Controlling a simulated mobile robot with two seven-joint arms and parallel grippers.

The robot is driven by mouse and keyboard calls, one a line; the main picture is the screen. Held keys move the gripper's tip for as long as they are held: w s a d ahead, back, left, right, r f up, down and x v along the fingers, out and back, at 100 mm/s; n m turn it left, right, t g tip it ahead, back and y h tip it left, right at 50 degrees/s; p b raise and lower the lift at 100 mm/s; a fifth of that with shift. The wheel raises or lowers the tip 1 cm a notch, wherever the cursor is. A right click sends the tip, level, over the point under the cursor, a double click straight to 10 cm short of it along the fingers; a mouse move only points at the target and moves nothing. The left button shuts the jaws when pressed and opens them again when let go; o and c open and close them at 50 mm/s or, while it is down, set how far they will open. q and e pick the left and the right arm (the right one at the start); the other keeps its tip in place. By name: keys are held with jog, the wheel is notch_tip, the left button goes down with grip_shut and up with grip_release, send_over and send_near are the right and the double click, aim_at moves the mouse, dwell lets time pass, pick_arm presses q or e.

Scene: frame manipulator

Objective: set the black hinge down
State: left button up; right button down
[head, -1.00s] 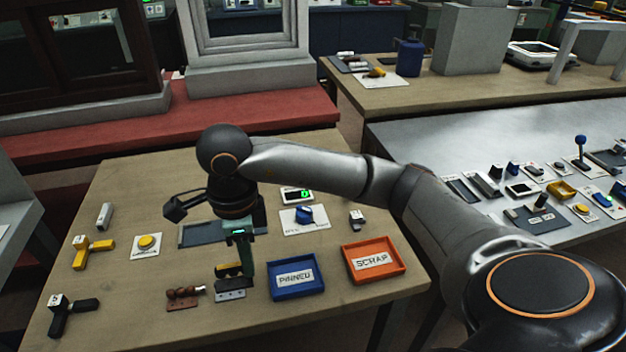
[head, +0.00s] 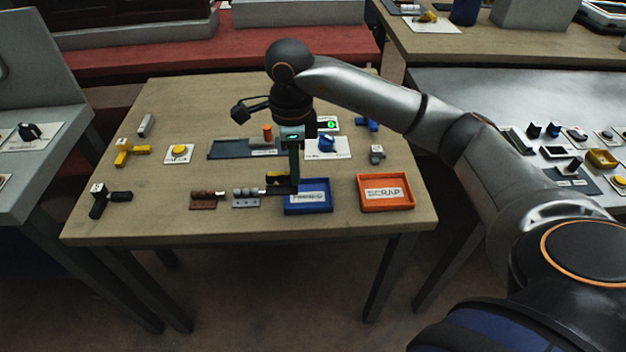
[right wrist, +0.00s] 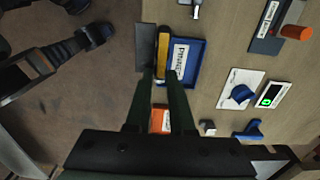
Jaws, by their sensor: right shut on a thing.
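My right gripper (head: 293,172) is shut on the black hinge (head: 281,187), which has a yellow part along it. The hinge is held at the left side of the blue tray (head: 318,208) with a label reading PINNED. In the right wrist view the fingertips (right wrist: 161,76) grip the hinge (right wrist: 146,48), its dark leaf beyond the tray's edge and its yellow strip beside the tray (right wrist: 198,60). Whether the hinge touches the tray I cannot tell. My left gripper is not in view.
An orange SCRAP tray (head: 387,206) stands to the right. A grey hinge (head: 246,204) and a brown hinge (head: 203,206) lie left of the blue tray. A dark tray (head: 228,153) and a blue knob (head: 326,142) are behind. The table's front strip is clear.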

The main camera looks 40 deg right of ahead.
jog(key=d+f, duration=0.1)
jog(key=w+d+f, duration=0.1)
jog(key=d+f, duration=0.1)
jog(key=w+d+f, duration=0.1)
jog(key=d+f, duration=0.1)
jog(key=shift+w+f, duration=0.1)
jog(key=shift+w+d+f, duration=0.2)
jog(key=shift+d+f, duration=0.25)
jog(key=shift+f, duration=0.25)
notch_tip(320, 180, down, 3)
jog(key=shift+w+d+f, duration=0.1)
jog(key=shift+f, duration=0.15)
jog(key=c, duration=1.1)
grip_release()
jog(key=shift+o, duration=0.2)
